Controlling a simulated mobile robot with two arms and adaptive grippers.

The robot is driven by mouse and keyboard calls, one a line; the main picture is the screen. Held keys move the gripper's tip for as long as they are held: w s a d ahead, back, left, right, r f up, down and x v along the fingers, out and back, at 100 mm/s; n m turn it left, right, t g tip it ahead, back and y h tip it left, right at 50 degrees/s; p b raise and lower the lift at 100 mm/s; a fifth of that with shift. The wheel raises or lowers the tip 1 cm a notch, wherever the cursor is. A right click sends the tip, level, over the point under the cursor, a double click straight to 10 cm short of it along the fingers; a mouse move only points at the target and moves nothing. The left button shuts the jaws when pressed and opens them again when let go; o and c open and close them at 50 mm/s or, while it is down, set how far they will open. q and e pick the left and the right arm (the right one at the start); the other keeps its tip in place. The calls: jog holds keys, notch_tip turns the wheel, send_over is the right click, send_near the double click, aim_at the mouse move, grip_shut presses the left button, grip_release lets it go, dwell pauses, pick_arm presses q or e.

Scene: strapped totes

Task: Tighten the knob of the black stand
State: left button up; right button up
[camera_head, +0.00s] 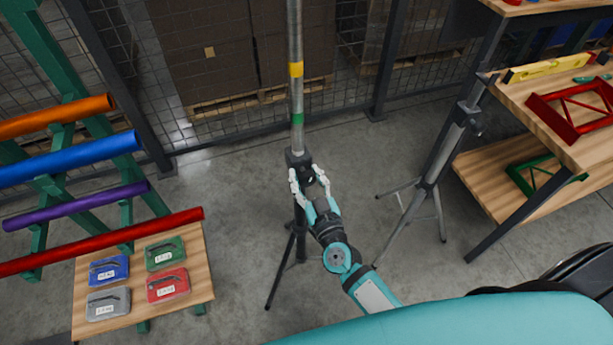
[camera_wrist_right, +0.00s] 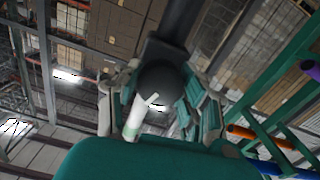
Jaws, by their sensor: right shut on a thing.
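The black stand (camera_head: 301,236) stands upright on its tripod legs near the middle of the head view. A grey pole with a yellow and a green band (camera_head: 296,95) rises from its collar. My right gripper (camera_head: 308,177) is at the collar, with its fingers on both sides of the knob. The wrist view shows the round dark knob (camera_wrist_right: 161,84) between the fingers of my right gripper (camera_wrist_right: 160,100), which is shut on it. A white mark shows on the knob's face. The knob is partly hidden by the fingers in the head view. My left gripper is not in view.
A grey tripod stand (camera_head: 430,175) is to the right, beside a wooden workbench (camera_head: 510,95) with red and green frames. Coloured tubes (camera_head: 70,157) rest on a green rack at left, above a small table (camera_head: 205,262) with several cases. Mesh fencing stands behind.

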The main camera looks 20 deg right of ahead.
jog(key=m, duration=0.3)
jog(key=shift+m+p, duration=0.3)
jog(key=m, duration=0.3)
jog(key=shift+m, duration=0.3)
jog(key=m, duration=0.3)
jog(key=shift+d+m, duration=0.1)
jog(key=shift+m, duration=0.2)
jog(key=m, duration=0.3)
jog(key=shift+m+b, duration=0.3)
jog(key=m, duration=0.3)
jog(key=shift+f+m+b, duration=0.1)
jog(key=shift+m+b, duration=0.3)
jog(key=m+b, duration=0.1)
jog(key=m, duration=0.3)
jog(key=m+b, duration=0.1)
jog(key=m, duration=0.3)
jog(key=shift+f+m, duration=0.1)
jog(key=shift+m, duration=0.3)
jog(key=shift+m+b, duration=0.6)
jog(key=shift+m, duration=1.2)
